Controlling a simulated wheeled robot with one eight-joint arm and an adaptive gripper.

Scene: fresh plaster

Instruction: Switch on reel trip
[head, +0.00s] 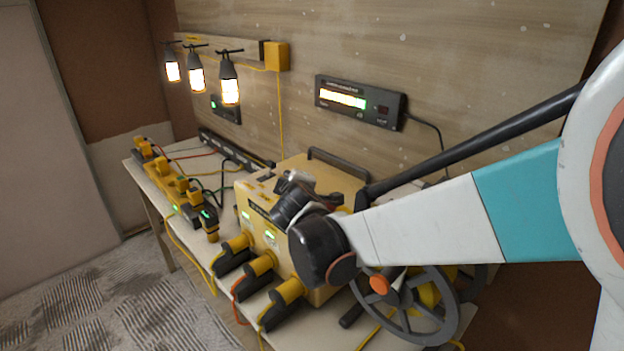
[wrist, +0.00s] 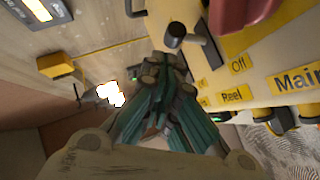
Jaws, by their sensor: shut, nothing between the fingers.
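The yellow power box (head: 325,180) stands on the bench in the head view. In the wrist view its yellow panel (wrist: 290,60) carries labels reading "Off", "Reel" (wrist: 232,96) and "Main". A black lever with a round knob (wrist: 175,32) sticks out from a dark plate beside the "Off" label; I cannot tell its position for certain. A red part (wrist: 240,14) shows at the top edge. My gripper (wrist: 165,68) is shut and empty, its fingertips just below the knob in the picture; contact is not clear. In the head view my wrist hides part of the box.
Yellow plugs (head: 258,265) with cables line the box's front. A cable reel (head: 405,305) stands to the right. A power strip with plugs (head: 180,195) lies left. Lit lamps (head: 230,90) hang above, and a lit display (head: 360,102) is on the wall.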

